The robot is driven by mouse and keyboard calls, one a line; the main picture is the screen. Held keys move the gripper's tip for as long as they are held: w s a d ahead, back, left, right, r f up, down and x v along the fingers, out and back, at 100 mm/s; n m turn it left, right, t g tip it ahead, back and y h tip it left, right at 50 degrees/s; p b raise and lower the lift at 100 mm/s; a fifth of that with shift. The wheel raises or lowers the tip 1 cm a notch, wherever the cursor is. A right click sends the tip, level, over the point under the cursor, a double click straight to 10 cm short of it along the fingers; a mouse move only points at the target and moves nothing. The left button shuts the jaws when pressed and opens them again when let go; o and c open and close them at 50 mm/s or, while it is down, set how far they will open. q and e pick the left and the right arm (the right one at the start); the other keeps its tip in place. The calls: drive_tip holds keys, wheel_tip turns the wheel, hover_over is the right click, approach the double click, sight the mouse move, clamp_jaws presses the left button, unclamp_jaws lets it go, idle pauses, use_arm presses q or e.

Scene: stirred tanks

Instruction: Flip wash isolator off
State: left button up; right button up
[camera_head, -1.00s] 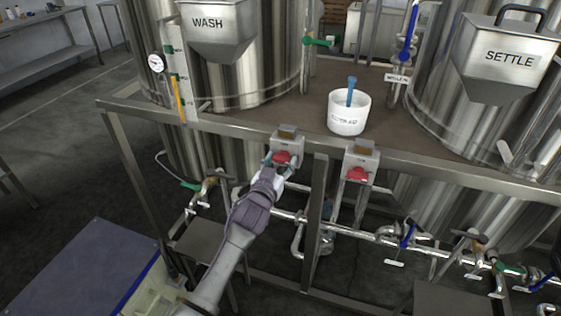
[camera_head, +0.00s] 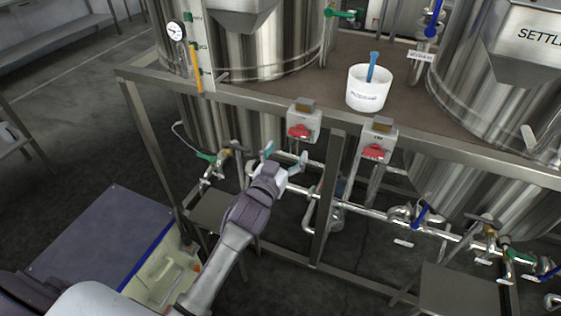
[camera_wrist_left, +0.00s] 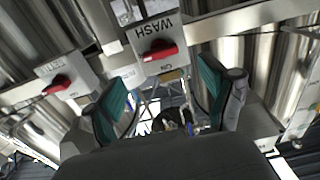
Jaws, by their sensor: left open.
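The wash isolator (camera_head: 304,113) is a small grey box on the front rail of the tank stand, below the WASH tank. Its red handle (camera_head: 299,132) lies roughly crosswise on its face. In the left wrist view the box labelled WASH (camera_wrist_left: 150,35) and its red handle (camera_wrist_left: 158,51) are plain, with a small mark by the handle too small to read surely. My left gripper (camera_head: 285,157) is open and empty, just below and left of the isolator, apart from it. In the wrist view its teal-padded fingers (camera_wrist_left: 163,97) are spread. My right gripper is not seen.
A second isolator with a red handle (camera_head: 375,153) is to the right on the same rail. A white tub (camera_head: 368,90) with a blue tool stands on the deck. Pipes and valves (camera_head: 372,213) run below the rail. A blue-grey bench top (camera_head: 100,245) is at lower left.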

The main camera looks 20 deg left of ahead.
use_arm(q)
drive_tip(key=shift+s, duration=2.2)
